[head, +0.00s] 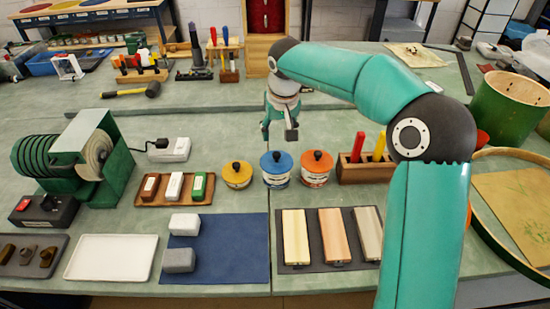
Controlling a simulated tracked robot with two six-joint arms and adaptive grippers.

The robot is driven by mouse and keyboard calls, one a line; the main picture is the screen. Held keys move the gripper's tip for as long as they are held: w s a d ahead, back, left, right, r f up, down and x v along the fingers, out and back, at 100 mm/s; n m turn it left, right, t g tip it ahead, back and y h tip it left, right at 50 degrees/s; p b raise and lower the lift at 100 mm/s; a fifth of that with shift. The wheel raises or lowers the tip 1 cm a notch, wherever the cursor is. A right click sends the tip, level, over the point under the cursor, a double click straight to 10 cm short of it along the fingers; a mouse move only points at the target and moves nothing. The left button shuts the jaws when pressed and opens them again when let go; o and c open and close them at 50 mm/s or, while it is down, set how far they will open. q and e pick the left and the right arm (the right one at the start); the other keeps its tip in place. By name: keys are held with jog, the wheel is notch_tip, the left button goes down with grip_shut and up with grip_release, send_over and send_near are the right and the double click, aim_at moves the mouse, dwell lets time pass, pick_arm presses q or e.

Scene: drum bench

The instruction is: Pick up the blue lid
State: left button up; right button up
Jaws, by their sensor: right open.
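The blue lid (277,161) sits on a white tin (277,180) in the middle of the bench, with a dark knob on its top. It is the middle one of three lidded tins. My right gripper (279,138) is above and just behind the blue lid in the picture, pointing down, with its fingers apart and nothing between them. I cannot tell its exact height over the lid. My left gripper is not in view.
A yellow-lidded tin (237,176) stands close on the left and an orange-lidded tin (316,169) close on the right. A wooden holder (365,170) with red and yellow handles is further right. A blue mat (232,240) lies in front.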

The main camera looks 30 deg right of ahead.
aim_at(277, 155)
jog(key=x, duration=0.7)
jog(key=shift+a, duration=0.1)
jog(key=x, duration=0.1)
jog(key=p+x, duration=0.1)
jog(key=x, duration=0.1)
jog(key=p+x, duration=0.1)
jog(key=shift+d+f, duration=0.1)
jog(key=shift+d, duration=0.25)
jog(key=shift+w+f, duration=0.15)
jog(key=shift+f, duration=0.4)
grip_shut()
